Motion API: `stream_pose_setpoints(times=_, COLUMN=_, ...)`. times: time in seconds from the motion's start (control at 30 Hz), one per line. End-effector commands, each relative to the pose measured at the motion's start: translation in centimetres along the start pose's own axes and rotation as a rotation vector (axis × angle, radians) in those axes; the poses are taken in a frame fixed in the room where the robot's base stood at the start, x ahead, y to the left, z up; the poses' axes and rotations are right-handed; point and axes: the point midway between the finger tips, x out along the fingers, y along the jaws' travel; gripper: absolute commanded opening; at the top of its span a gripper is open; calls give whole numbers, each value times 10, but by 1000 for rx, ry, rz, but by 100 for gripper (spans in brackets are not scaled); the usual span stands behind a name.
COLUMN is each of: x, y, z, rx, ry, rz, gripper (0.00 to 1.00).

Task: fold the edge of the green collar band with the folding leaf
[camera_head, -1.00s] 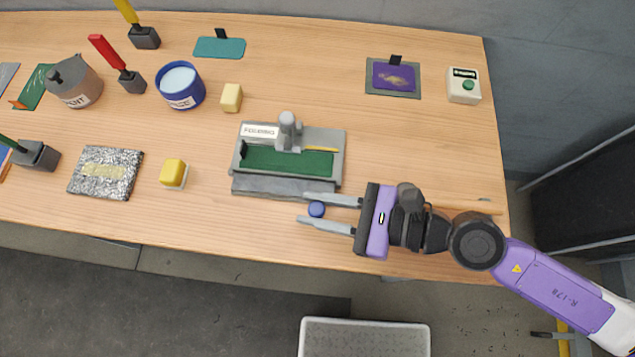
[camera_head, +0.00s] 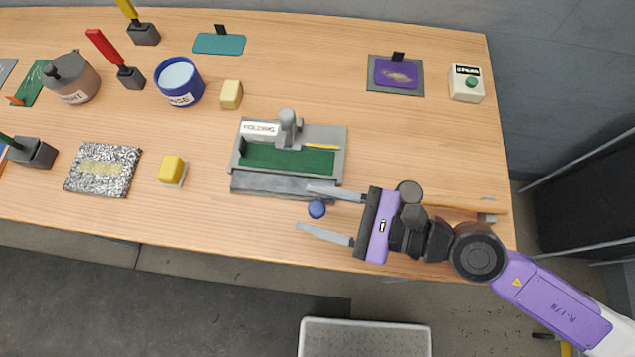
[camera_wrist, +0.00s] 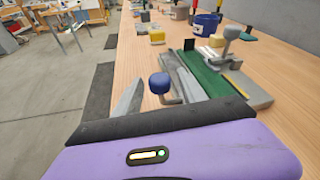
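The folding rig (camera_head: 338,160) lies on the table with the green collar band (camera_head: 290,160) flat in it; it also shows in the wrist view (camera_wrist: 245,86). The grey folding leaf (camera_head: 265,184) lies along the rig's front edge, flat and apart from the band. A blue knob (camera_head: 317,209) sits at the leaf's front right; in the wrist view the knob (camera_wrist: 160,83) stands on a bent stem. My gripper (camera_head: 316,208) is open, with one finger behind the knob and one in front. The knob is between the fingertips, not gripped.
A grey post clamp (camera_head: 287,128) stands at the rig's back. A yellow block on a white base (camera_head: 172,170) and a speckled pad (camera_head: 103,170) lie to the left. A green-button box (camera_head: 467,84) is at the back right. The table's front edge is close to my gripper.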

Motion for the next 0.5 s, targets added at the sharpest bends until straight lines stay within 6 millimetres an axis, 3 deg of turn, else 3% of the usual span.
stream_pose_setpoints(times=0.27, x=-6, y=0, z=-1, rx=0, ry=0, rz=-1, gripper=48)
stream_pose_setpoints(times=0.5, x=-42, y=0, z=-4, rx=1, ry=2, rz=-4, gripper=48)
